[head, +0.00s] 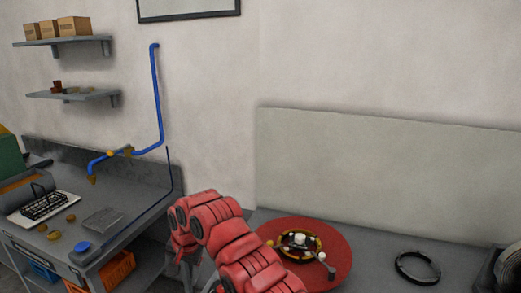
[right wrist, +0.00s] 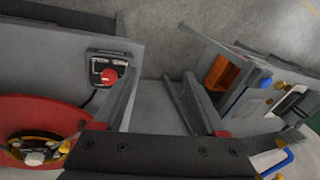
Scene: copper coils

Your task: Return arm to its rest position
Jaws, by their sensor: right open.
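My right arm (head: 225,235) is red and bends across the bottom middle of the head view. Its gripper (head: 186,262) points down at the gap between the two worktops, partly hidden behind the arm. In the right wrist view the gripper (right wrist: 160,78) has its two grey fingers wide apart, with nothing between them. A red round disc (head: 335,247) with a copper-yellow ring (head: 283,243) on it lies right of the arm. The disc also shows at the lower left of the right wrist view (right wrist: 70,112). My left gripper is not in view.
A black ring (head: 417,268) lies on the right worktop. The left bench (head: 140,185) carries a blue-lidded thing (head: 82,247), a black rack (head: 45,203) and small yellow pieces. A blue pipe (head: 158,95) rises behind it. A red button box (right wrist: 108,75) sits beside the fingers.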

